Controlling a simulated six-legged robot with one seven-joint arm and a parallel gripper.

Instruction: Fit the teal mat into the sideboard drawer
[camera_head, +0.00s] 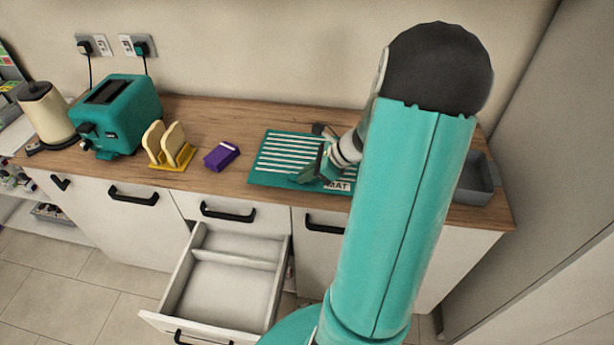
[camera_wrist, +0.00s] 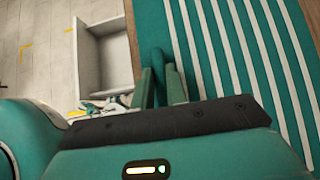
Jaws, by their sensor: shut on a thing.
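The teal mat (camera_head: 272,160) has white stripes and a "MAT" label. It lies on the wooden counter, partly hidden behind my arm. My gripper (camera_head: 322,170) is at the mat's front right part. In the wrist view my gripper (camera_wrist: 163,84) is shut on a teal edge of the mat (camera_wrist: 208,60), with the striped surface spreading to the right. The sideboard drawer (camera_head: 222,282) is pulled open below the counter, to the left of my arm. It is white, has a cross divider and looks empty. It also shows in the wrist view (camera_wrist: 105,60).
On the counter stand a purple box (camera_head: 222,156), a toast rack (camera_head: 172,165) with bread, a teal toaster (camera_head: 122,110) and a cream kettle (camera_head: 47,112). A grey tray (camera_head: 478,178) is at the right end, near a tall cabinet (camera_head: 535,150).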

